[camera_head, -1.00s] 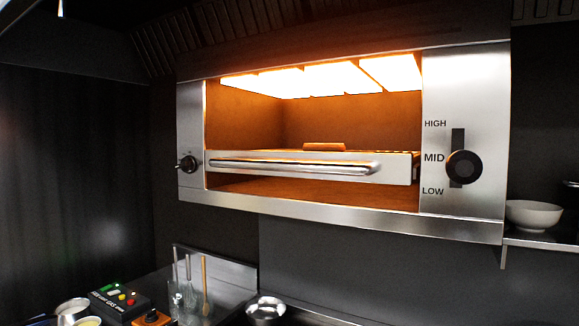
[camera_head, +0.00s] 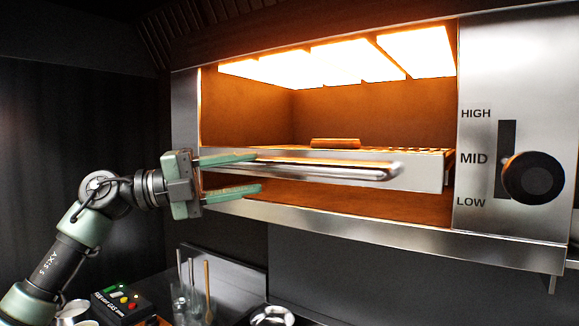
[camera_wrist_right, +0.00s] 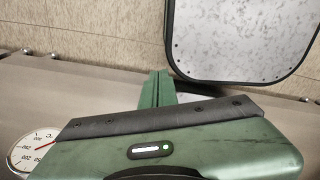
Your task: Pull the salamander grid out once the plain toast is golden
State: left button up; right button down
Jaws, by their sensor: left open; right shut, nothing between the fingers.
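The salamander grid (camera_head: 440,172) sits in the lit salamander, with a long metal bar handle (camera_head: 350,172) across its front. A slice of toast (camera_head: 335,143) lies on the grid and looks orange-brown under the glow; its true colour is hard to judge. My left gripper (camera_head: 257,173) is open at the left part of the handle, with one finger at about bar height or just above and the other below. I cannot tell whether it touches the bar. My right gripper (camera_wrist_right: 155,88) shows in the right wrist view, fingers together and empty.
A black knob (camera_head: 535,178) sits beside the HIGH, MID, LOW scale at the right. Below are a button box (camera_head: 118,303), a holder with utensils (camera_head: 190,300) and a metal bowl (camera_head: 271,315). The right wrist view shows a dial gauge (camera_wrist_right: 33,150) and a black-rimmed speckled panel (camera_wrist_right: 240,40).

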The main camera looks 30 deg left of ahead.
aim_at(274, 168)
pick_arm(q)
jog(key=p+x, duration=0.2)
jog(key=x, duration=0.1)
jog(key=p+x, duration=0.1)
jog(key=x, duration=0.3)
jog(key=shift+s+d+r+p, duration=0.2)
jog(key=shift+s+d+p, duration=0.05)
jog(key=shift+s+p, duration=0.1)
jog(key=shift+w+d+f, duration=0.1)
jog(key=shift+w+f, duration=0.05)
jog(key=shift+w, duration=0.15)
jog(key=shift+s, duration=0.15)
grip_shut()
dwell(0.6)
